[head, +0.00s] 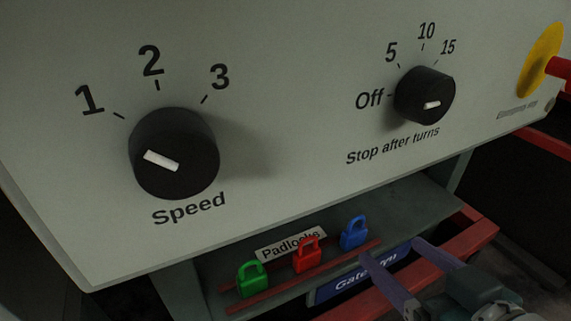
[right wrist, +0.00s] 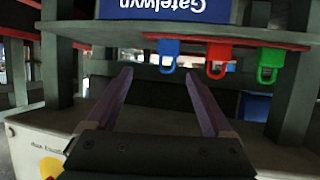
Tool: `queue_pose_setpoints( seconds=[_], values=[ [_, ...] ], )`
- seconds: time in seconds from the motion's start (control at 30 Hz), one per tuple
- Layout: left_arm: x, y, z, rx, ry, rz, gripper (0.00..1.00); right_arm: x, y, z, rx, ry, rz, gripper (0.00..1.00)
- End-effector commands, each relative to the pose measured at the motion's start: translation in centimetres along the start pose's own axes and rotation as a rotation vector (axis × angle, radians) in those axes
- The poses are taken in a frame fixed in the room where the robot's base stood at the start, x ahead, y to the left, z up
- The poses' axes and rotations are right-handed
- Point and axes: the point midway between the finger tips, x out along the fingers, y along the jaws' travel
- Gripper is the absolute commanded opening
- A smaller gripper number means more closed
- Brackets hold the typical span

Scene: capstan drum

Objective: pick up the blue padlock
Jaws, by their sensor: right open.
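The blue padlock (head: 354,234) stands with its shackle up, at the right end of a row on the padlock shelf in the head view. My right gripper (head: 391,250) is open and empty, its fingertips just to the right of and below the padlock in the picture. In the right wrist view, which is upside down, the blue padlock (right wrist: 168,48) shows just beyond the fingertips, between the lines of the two fingers of the gripper (right wrist: 158,72) and nearer the right one. No contact is visible. My left gripper is not in view.
A red padlock (head: 306,257) and a green padlock (head: 250,279) stand left of the blue one, by a "Padlocks" label (head: 290,244). Red rails (head: 300,277) edge the shelf. The grey panel with the Speed knob (head: 174,153) and the turns knob (head: 424,95) overhangs the shelf.

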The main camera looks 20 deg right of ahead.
Motion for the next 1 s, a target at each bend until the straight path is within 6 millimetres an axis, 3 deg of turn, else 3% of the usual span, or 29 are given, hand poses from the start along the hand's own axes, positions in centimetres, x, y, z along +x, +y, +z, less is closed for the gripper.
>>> queue_pose_setpoints(
  seconds=[0.13,0.3,0.47,0.7,1.0],
  values=[
    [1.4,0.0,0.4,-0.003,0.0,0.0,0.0,1.6,0.0,0.6,0.001,0.01,0.0,0.86],
    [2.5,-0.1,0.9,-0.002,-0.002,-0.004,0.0,4.2,-0.1,0.4,0.001,0.01,0.0,0.86],
    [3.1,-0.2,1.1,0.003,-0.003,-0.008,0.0,5.5,-0.2,0.3,0.001,0.008,0.0,0.86],
    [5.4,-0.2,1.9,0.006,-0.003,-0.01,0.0,9.1,-0.7,-0.2,0.0,0.008,0.001,0.86],
    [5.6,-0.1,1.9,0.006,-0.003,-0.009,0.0,10.1,-0.7,-0.5,0.0,0.005,0.001,0.86]
  ],
)
